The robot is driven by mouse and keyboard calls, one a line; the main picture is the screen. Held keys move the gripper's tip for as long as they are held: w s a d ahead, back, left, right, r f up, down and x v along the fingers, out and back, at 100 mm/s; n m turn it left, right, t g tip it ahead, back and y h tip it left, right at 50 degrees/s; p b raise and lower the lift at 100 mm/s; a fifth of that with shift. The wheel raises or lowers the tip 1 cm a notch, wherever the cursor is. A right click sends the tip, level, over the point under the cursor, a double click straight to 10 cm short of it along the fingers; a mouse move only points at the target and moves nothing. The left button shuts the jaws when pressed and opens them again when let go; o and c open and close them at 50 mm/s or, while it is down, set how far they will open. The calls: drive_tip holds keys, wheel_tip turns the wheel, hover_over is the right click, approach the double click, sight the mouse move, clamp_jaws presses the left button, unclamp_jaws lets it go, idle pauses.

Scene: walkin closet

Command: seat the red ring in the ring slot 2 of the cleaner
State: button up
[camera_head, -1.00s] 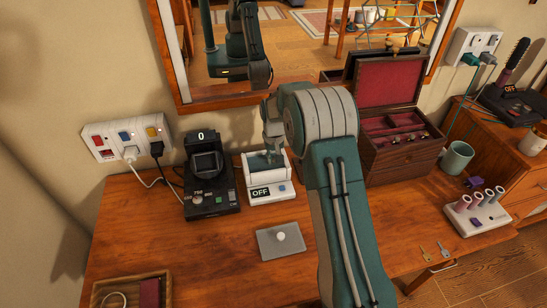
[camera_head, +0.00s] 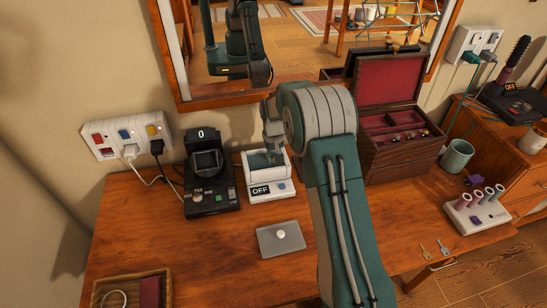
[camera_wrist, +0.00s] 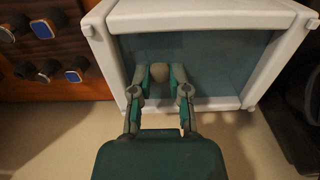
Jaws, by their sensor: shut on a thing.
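The cleaner (camera_head: 268,187) is a white box with a grey-blue basin and a display reading OFF. Its basin (camera_wrist: 215,65) fills the upper middle of the wrist view. My gripper (camera_wrist: 162,76) points into the basin over its near wall. Its two fingers are close together around a small rounded tan-brown piece (camera_wrist: 159,71). I cannot make out its red colour or a ring shape there. The separate ring slots cannot be made out. In the head view my arm's end (camera_head: 271,146) is at the cleaner, and the fingertips are hard to see.
A black device (camera_head: 208,200) reading 0 stands left of the cleaner. A wooden jewellery box (camera_head: 400,158) with red lining stands open on the right. A grey plate (camera_head: 281,243) with a white knob lies in front.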

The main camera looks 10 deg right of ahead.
drive_tip(key=shift+f, duration=0.35)
idle(0.5)
drive_tip(key=o, duration=0.8)
drive_tip(key=shift+o, duration=0.2)
drive_tip(key=shift+r, duration=0.1)
wheel_tip(320, 180, up, 12)
drive_tip(key=shift+a+f, duration=0.2)
